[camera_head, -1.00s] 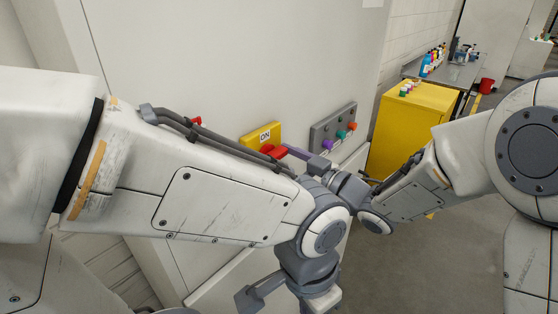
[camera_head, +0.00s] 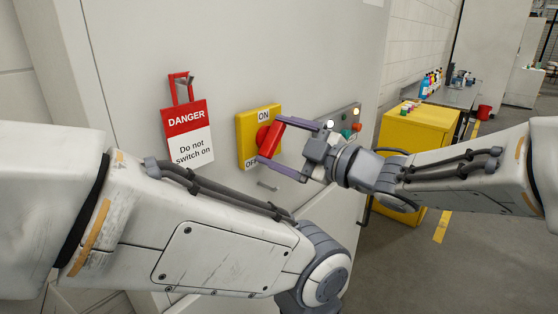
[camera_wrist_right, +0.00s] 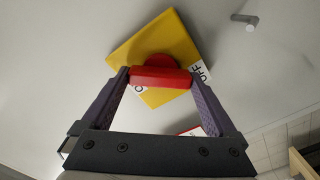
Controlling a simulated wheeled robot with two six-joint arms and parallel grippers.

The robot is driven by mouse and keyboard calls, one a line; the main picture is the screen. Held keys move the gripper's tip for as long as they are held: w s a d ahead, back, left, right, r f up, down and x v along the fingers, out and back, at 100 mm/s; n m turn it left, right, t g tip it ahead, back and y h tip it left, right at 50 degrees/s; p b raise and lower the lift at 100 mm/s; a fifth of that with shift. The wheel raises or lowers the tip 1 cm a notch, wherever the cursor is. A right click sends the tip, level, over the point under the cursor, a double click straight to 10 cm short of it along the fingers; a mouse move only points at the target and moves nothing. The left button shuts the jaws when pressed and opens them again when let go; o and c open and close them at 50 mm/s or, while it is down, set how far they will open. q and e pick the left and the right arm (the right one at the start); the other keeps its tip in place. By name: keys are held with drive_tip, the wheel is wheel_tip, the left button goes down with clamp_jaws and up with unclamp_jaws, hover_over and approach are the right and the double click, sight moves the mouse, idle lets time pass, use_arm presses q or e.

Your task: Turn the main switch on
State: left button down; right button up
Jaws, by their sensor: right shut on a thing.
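The main switch is a red handle (camera_head: 270,139) on a yellow plate (camera_head: 245,138) on the pale wall panel. The plate reads ON at the top and OFF at the bottom. My right gripper (camera_head: 273,143) is shut on the red handle, one purple finger at its upper end and one at its lower end. In the right wrist view the handle (camera_wrist_right: 160,77) sits between the fingertips (camera_wrist_right: 160,80), in front of the yellow plate (camera_wrist_right: 150,50). The handle stands nearly upright, slightly tilted. My left arm crosses the lower left; its gripper is out of frame.
A red and white DANGER tag (camera_head: 190,135) hangs on a red lock left of the switch. A grey button box (camera_head: 340,122) with bright lamps is partly behind my right gripper. A yellow cabinet (camera_head: 417,133) stands right, with open floor beside it.

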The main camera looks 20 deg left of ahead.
drive_tip(key=n+b, duration=0.4)
drive_tip(key=shift+f+n+b, duration=0.25)
drive_tip(key=shift+n+b, duration=0.05)
drive_tip(key=shift+b, duration=0.1)
drive_tip(key=shift+r+n+b, duration=0.15)
drive_tip(key=shift+n+b, duration=1.35)
drive_tip(key=shift+n, duration=0.2)
drive_tip(key=o, duration=1)
drive_tip(key=b+v, duration=0.1)
drive_tip(key=v, duration=0.9)
drive_tip(key=shift+d, duration=0.2)
